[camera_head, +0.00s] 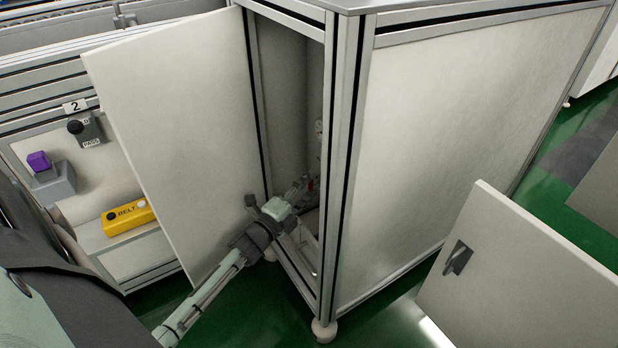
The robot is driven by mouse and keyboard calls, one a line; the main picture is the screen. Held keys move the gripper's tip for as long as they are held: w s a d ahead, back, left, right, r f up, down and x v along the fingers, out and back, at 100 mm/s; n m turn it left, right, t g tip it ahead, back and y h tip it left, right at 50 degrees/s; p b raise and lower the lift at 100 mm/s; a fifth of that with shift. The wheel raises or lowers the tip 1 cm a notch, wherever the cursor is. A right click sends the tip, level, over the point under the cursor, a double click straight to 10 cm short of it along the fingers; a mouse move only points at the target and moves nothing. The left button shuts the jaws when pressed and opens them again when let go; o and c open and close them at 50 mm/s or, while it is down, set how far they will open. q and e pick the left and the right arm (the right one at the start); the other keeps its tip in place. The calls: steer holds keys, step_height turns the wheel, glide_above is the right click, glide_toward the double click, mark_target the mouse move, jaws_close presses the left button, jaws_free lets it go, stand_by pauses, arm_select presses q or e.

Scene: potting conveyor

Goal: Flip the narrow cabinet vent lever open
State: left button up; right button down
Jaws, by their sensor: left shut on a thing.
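The narrow cabinet (346,150) stands open in the middle of the view. My left gripper (302,187) reaches through its opening, low inside. It is shut on a small part there, which appears to be the vent lever. The lever's shape and angle are largely hidden by the gripper and too small to make out. My right gripper is not in view.
The open cabinet door (180,120) stands left of the opening, close to my left arm. Another panel with a black handle (457,258) juts in at the lower right. A yellow BELT button box (128,216) and a purple-topped switch (40,162) are at left.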

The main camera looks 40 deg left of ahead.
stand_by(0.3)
arm_select(q)
steer(key=o, duration=1.2)
steer(key=shift+c, duration=0.2)
steer(key=shift+s, duration=0.1)
steer(key=s, duration=1.2)
steer(key=shift+w+r, duration=0.1)
